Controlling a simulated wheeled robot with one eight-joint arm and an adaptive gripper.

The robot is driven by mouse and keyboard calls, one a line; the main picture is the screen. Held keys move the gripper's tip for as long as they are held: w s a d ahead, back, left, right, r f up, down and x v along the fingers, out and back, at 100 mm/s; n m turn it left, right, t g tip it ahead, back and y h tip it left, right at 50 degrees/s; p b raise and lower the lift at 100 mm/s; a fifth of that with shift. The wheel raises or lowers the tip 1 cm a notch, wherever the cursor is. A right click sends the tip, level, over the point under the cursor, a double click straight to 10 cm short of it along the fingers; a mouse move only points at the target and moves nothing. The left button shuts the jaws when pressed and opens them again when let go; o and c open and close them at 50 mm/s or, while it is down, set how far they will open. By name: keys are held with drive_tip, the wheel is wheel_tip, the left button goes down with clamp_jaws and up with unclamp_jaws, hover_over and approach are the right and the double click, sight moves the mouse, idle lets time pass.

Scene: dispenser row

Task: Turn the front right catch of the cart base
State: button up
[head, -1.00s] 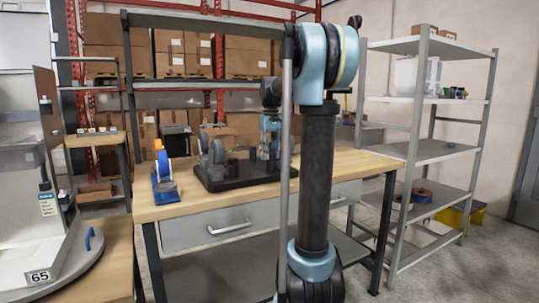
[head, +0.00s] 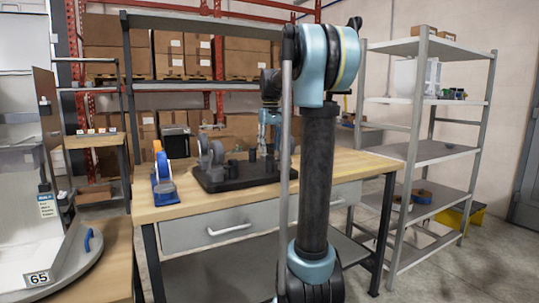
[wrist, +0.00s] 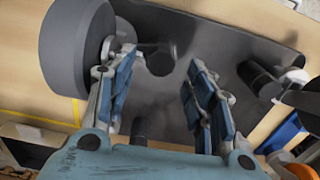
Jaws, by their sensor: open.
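The cart base (head: 245,183) is a dark plate lying on the workbench, with grey wheels and black upright posts on it. In the wrist view its dark face (wrist: 215,40) lies below my gripper (wrist: 158,90). The gripper is open, its two blue-padded fingers apart with nothing between them. A large grey wheel (wrist: 75,48) stands left of the fingers. One black post (wrist: 161,60) shows just beyond the left fingertip; another (wrist: 258,75) is to the right. I cannot tell which part is the front right catch. My arm partly hides the base's right side in the head view.
Grey shelving (head: 440,152) stands at the right. The bench's front strip is clear.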

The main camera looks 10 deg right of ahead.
wheel_tip(320, 180, up, 9)
idle(0.3)
drive_tip(key=shift+f, duration=0.15)
drive_tip(key=s+f+m+t, duration=0.2)
drive_tip(key=s+f+m, duration=0.1)
drive_tip(key=s+f, duration=3.2)
wheel_tip(320, 180, down, 2)
drive_tip(key=shift+f+m, duration=0.1)
drive_tip(key=shift+m, duration=0.2)
drive_tip(key=shift+s+a, duration=0.1)
